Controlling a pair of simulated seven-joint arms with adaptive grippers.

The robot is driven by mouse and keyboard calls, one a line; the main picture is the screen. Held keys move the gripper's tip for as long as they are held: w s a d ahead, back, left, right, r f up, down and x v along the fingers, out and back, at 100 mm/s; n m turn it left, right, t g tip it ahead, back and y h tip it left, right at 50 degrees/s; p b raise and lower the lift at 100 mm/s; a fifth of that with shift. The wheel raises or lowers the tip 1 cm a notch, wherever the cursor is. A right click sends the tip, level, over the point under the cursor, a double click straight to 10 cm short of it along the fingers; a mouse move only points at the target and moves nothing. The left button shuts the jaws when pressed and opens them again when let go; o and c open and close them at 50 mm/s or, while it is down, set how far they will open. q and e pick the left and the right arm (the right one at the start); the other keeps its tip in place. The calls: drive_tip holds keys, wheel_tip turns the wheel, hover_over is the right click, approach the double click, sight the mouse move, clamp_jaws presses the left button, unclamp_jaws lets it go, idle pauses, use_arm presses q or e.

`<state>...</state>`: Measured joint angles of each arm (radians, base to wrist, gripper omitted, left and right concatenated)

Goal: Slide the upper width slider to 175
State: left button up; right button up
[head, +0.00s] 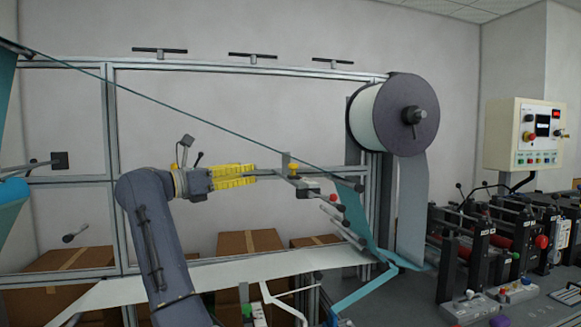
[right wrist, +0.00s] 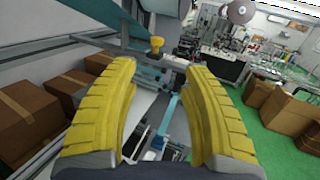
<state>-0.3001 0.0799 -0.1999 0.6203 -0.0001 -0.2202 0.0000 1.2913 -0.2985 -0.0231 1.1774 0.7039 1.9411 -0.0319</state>
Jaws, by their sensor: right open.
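My right gripper (head: 254,175) has yellow ribbed fingers and points right, toward a grey bar assembly (head: 318,184) on the machine frame. In the right wrist view the gripper (right wrist: 160,72) is open, with nothing between its fingers. A yellow knob (right wrist: 156,46) stands on a metal bar just beyond and between the fingertips, apart from them. It seems to be the upper width slider, and its matching part (head: 292,168) shows small near the fingertips in the head view. No scale numbers can be read. My left gripper is not in view.
A teal web runs diagonally above the gripper to rods at the right. A large roll (head: 375,118) hangs on the frame. A pale web (head: 230,275) passes below, with cardboard boxes (head: 250,241) behind. A control panel (head: 526,135) stands at the far right.

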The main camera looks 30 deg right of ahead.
sight(290, 165)
drive_tip(key=shift+t+y, duration=0.3)
drive_tip(key=shift+y, duration=0.2)
drive_tip(key=d, duration=0.5)
drive_tip(key=w+d, duration=0.1)
drive_tip(key=d, duration=0.5)
drive_tip(key=w+d, duration=0.1)
drive_tip(key=d, duration=0.4)
drive_tip(key=shift+d+r, duration=0.3)
clamp_jaws()
